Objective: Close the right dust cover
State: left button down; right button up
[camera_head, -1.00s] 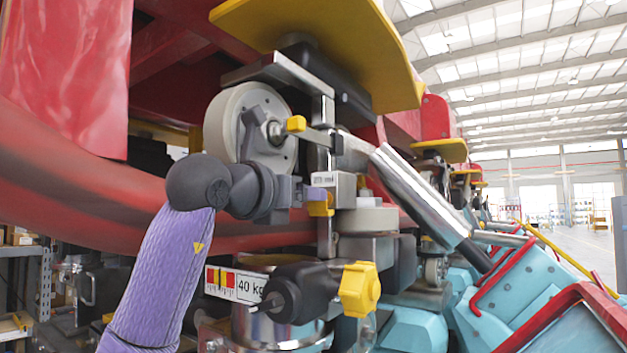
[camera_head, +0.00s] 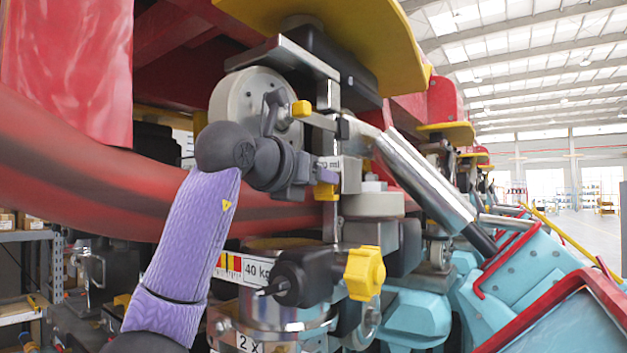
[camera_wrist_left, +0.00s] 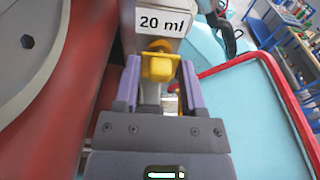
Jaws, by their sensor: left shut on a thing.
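A metal block with a "20 ml" label (camera_head: 349,174) sits on the train's wheel assembly, near the middle of the head view. A small yellow piece (camera_head: 325,191) sits at its lower left; I cannot tell for certain whether it is the dust cover. My left gripper (camera_head: 322,173) reaches it from the left. In the left wrist view, the purple fingers (camera_wrist_left: 157,84) are shut on the yellow piece (camera_wrist_left: 158,67), just below the "20 ml" label (camera_wrist_left: 165,22). The fingers hide its sides. My right gripper is not in view.
A grey wheel (camera_head: 243,103) and a yellow plate (camera_head: 340,30) are close above my left wrist.

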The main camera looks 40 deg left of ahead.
pick_arm(q)
jog(key=shift+r, duration=0.1)
jog(key=shift+c, duration=2.4)
grip_release()
jog(key=s+d+r+b, duration=0.1)
jog(key=s+b, duration=0.2)
jog(key=s, duration=0.6)
jog(key=shift+s+r, duration=0.15)
jog(key=shift+s, duration=0.2)
